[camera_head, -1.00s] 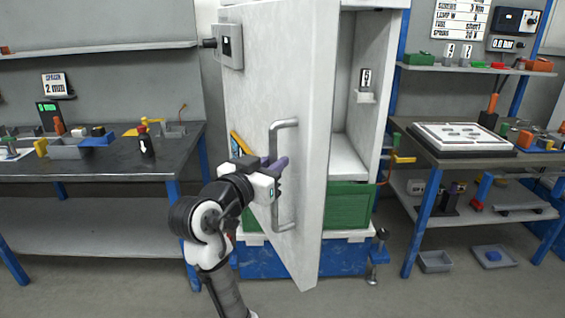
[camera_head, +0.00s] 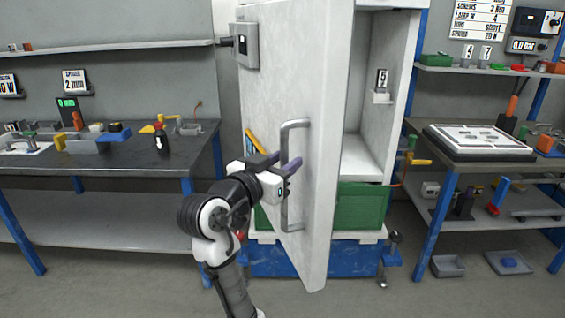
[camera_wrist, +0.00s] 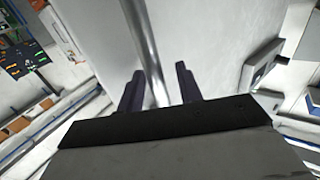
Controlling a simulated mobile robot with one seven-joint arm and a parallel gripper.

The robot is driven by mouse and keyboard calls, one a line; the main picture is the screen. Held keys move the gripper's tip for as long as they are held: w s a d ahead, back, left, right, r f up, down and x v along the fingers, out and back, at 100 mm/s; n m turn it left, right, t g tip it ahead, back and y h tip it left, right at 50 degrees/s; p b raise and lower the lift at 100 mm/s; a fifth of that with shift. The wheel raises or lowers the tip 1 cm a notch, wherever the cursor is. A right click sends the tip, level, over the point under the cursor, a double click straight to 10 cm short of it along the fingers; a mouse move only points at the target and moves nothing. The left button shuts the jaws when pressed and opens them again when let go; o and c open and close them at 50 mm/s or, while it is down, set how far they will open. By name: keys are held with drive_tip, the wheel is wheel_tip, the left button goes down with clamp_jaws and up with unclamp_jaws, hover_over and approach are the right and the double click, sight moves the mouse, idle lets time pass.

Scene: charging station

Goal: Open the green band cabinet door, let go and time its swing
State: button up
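The white cabinet door (camera_head: 292,80) stands ajar, swung out toward me, with the white cabinet (camera_head: 397,60) open behind it to the right. A green panel (camera_head: 362,207) shows low on the cabinet, above a blue base. The door has a long grey vertical bar handle (camera_head: 296,124), which also shows in the wrist view (camera_wrist: 142,40). My gripper (camera_head: 283,164) is at the handle's middle height. In the wrist view its two dark fingers (camera_wrist: 160,88) are apart, with the bar running between them and a visible gap on the right side. Whether a finger touches the bar cannot be told.
A dark workbench (camera_head: 100,160) with tools and small parts stands left. Another bench (camera_head: 440,158) with a white board stands right of the cabinet. A grey box (camera_head: 246,46) is at the door's upper left. Grey trays (camera_head: 447,266) lie on the floor at right.

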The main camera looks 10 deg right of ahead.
drive_tip(key=b+v, duration=0.2)
drive_tip(key=v, duration=1.2)
drive_tip(key=shift+b, duration=0.3)
drive_tip(key=shift+w+r, duration=0.1)
